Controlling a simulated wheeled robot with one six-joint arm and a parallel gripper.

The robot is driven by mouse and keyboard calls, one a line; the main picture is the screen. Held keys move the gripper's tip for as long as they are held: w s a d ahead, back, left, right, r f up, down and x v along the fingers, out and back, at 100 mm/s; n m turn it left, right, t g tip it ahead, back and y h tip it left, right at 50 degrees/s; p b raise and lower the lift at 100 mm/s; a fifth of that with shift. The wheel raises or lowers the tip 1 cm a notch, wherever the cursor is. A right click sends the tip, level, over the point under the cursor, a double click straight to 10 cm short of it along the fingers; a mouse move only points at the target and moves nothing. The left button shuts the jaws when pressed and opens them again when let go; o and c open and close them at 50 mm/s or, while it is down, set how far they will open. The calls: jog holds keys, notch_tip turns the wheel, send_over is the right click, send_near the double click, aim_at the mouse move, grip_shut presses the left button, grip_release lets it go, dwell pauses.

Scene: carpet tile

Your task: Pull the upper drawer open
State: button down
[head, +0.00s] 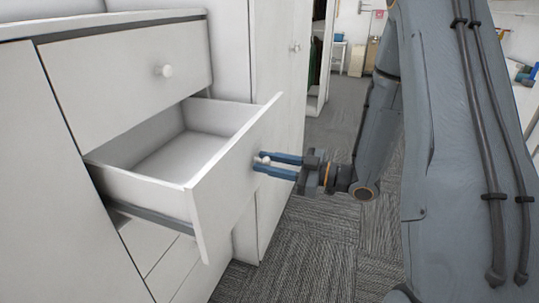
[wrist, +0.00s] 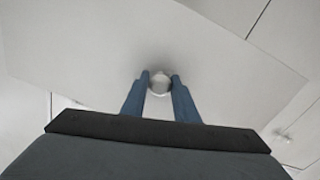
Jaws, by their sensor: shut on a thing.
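The white upper drawer (head: 125,85) is shut flush in the cabinet, its round knob (head: 165,71) untouched. The drawer below it (head: 225,190) is pulled well out and looks empty. My gripper (head: 262,163) has its blue fingers shut around the open drawer's knob (head: 265,157). In the wrist view, the fingers (wrist: 160,77) sit on either side of this pale round knob (wrist: 160,85), in front of the drawer's front panel (wrist: 220,65).
A tall white cupboard (head: 275,60) stands right beside the drawers. Below the open drawer are more white panels (head: 165,262). Clear grey carpet (head: 310,245) lies in front, and a doorway leads to a room with a small table at the back.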

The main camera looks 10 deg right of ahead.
jog(key=shift+s+d, duration=0.25)
jog(key=shift+d, duration=0.05)
jog(key=c, duration=1.4)
grip_release()
jog(key=b+v, duration=0.1)
jog(key=v, duration=0.6)
jog(key=shift+s+d, duration=0.15)
jog(key=shift+d, duration=0.2)
